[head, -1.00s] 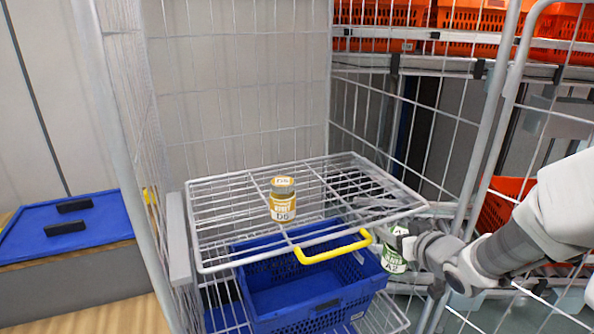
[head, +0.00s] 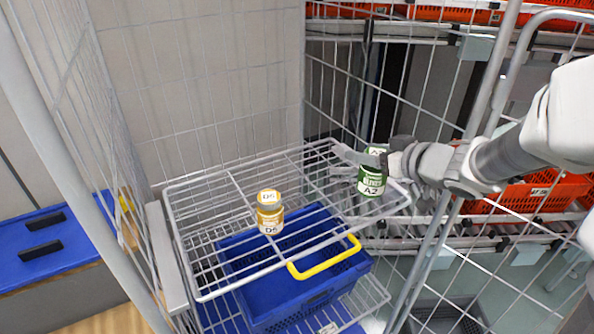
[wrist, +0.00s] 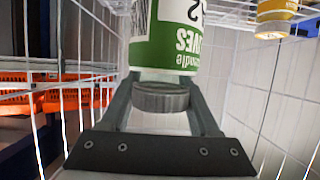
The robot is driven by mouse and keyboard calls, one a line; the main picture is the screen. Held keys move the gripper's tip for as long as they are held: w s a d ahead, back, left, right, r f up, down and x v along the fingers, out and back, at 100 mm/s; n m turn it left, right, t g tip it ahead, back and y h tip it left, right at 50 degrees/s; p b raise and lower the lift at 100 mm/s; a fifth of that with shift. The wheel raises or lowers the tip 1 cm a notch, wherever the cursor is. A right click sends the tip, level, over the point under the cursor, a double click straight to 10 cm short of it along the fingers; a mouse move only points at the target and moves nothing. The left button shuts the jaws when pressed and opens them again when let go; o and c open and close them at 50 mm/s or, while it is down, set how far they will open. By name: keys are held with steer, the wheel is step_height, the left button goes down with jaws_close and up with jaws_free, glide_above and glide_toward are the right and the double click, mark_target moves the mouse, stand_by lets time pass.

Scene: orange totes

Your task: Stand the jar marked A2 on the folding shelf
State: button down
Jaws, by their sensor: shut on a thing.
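The jar marked A2 (head: 371,181) is green and white and upright, at the right end of the folding shelf in the head view. My gripper (head: 384,163) is shut on it, reaching in from the right. In the wrist view the jar (wrist: 166,45) sits between the fingers, its label upside down. I cannot tell whether the jar's base touches the shelf wires. A yellow jar marked D5 (head: 270,213) stands near the shelf's middle; its lower end also shows in the wrist view (wrist: 276,18).
A blue crate (head: 345,281) lies below the shelf. Wire cage walls and a grey post (head: 452,190) stand close around my arm. Orange totes (head: 548,190) are behind at right. Shelf space around D5 is free.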

steer(key=shift+w+a+f+b, duration=0.45)
steer(key=shift+w+a+f, duration=0.85)
steer(key=shift+f, duration=0.45)
steer(key=shift+w+a+f+b, duration=0.5)
steer(key=shift+w+a+f, duration=0.45)
steer(key=shift+a+f, duration=0.65)
steer(key=shift+w+a+f+b, duration=0.45)
steer(key=shift+w+a+f, duration=0.8)
steer(key=shift+f, duration=0.6)
steer(key=shift+s+f, duration=0.1)
steer(key=shift+f, duration=0.15)
steer(key=shift+c, duration=0.6)
jaws_free()
steer(key=shift+r, duration=0.35)
steer(key=v, duration=1.2)
steer(key=shift+p, duration=0.35)
steer(key=shift+f, duration=0.15)
